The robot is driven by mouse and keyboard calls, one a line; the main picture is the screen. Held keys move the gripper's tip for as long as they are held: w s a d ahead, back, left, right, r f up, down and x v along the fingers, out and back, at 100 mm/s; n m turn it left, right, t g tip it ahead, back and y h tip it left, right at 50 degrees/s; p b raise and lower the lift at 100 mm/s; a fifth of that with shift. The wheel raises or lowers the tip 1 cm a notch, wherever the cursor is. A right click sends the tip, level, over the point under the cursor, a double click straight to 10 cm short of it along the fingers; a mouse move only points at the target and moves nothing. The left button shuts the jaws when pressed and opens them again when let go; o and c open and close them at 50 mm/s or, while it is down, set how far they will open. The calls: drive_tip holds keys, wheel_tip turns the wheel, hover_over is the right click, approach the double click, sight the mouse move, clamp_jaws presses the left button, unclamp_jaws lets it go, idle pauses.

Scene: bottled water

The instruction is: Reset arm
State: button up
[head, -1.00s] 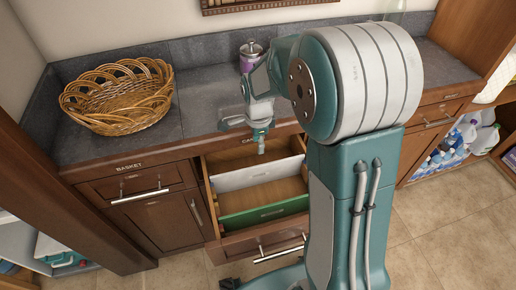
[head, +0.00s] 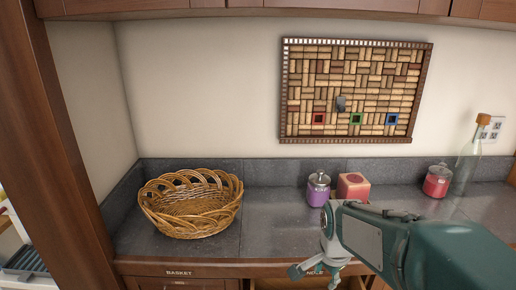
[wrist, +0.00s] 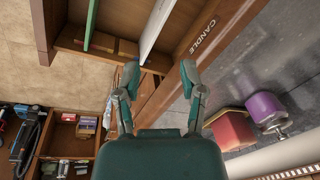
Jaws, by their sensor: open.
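My gripper (head: 318,268) is at the lower middle of the head view, at the front edge of the counter. In the wrist view my gripper (wrist: 160,74) has its two fingers spread, with nothing between them. An open drawer (wrist: 120,48) lies ahead of the fingers, with a white divider and a green divider inside. The drawer front edge by the label CANDLE (wrist: 203,36) runs close past the right finger. In the head view the drawer is mostly cut off by the bottom edge.
A wicker basket (head: 191,204) stands on the grey counter (head: 268,225). A purple jar (head: 318,189) and a red box (head: 353,187) stand behind my gripper. A red jar (head: 437,181) and a glass bottle (head: 468,160) are farther right. A cork board (head: 352,90) hangs above.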

drive_tip(key=s+r+n+t, duration=0.1)
drive_tip(key=s+r+n, duration=0.3)
drive_tip(key=s+n, duration=0.2)
drive_tip(key=s+r+n+t, duration=0.2)
drive_tip(key=s+r+n, duration=0.2)
drive_tip(key=s, duration=0.5)
drive_tip(key=shift+n+t, duration=0.3)
drive_tip(key=shift+n, duration=0.7)
idle(1.1)
